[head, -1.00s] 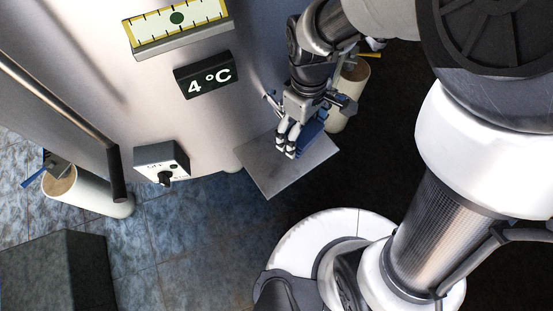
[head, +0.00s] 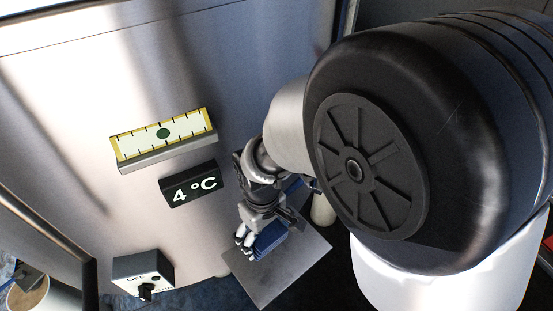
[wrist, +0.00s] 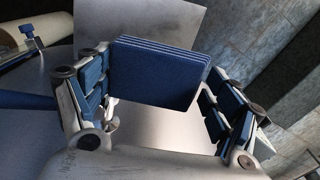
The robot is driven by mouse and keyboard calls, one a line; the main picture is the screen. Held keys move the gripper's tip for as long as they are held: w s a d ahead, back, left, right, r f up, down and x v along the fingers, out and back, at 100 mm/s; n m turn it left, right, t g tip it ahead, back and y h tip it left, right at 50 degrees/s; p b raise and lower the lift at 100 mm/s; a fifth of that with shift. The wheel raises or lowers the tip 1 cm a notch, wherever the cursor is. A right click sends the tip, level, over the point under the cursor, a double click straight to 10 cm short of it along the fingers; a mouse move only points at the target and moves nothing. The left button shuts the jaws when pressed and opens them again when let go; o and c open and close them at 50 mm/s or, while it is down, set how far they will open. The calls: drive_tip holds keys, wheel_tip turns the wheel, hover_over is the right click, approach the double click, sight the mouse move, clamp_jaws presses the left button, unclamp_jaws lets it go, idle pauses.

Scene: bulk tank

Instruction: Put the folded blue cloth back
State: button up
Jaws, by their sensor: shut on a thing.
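The folded blue cloth (head: 269,239) is in my gripper (head: 253,243), at the front of the steel tank. In the wrist view the folded cloth (wrist: 158,75) stands between the two fingers, its stacked layers showing along its top and right edges. My gripper is shut on it. A flat grey metal plate (head: 296,266) juts out from the tank's lower front, under the gripper and cloth. I cannot tell whether the cloth touches the plate.
On the tank front are a yellow-edged gauge (head: 163,135), a black 4 °C display (head: 190,184) and a switch box with a knob (head: 142,272). A bar handle (head: 45,232) runs down at the left. My own arm covers much of the right side.

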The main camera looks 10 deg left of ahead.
sight(266, 241)
wheel_tip(266, 241, down, 21)
drive_tip(key=b, duration=0.6)
drive_tip(key=shift+c, duration=0.4)
drive_tip(key=shift+f+b, duration=0.1)
drive_tip(key=shift+b, duration=0.25)
drive_tip(key=o, duration=0.9)
drive_tip(key=shift+o, duration=0.2)
wheel_tip(266, 241, up, 17)
drive_tip(key=p, duration=0.6)
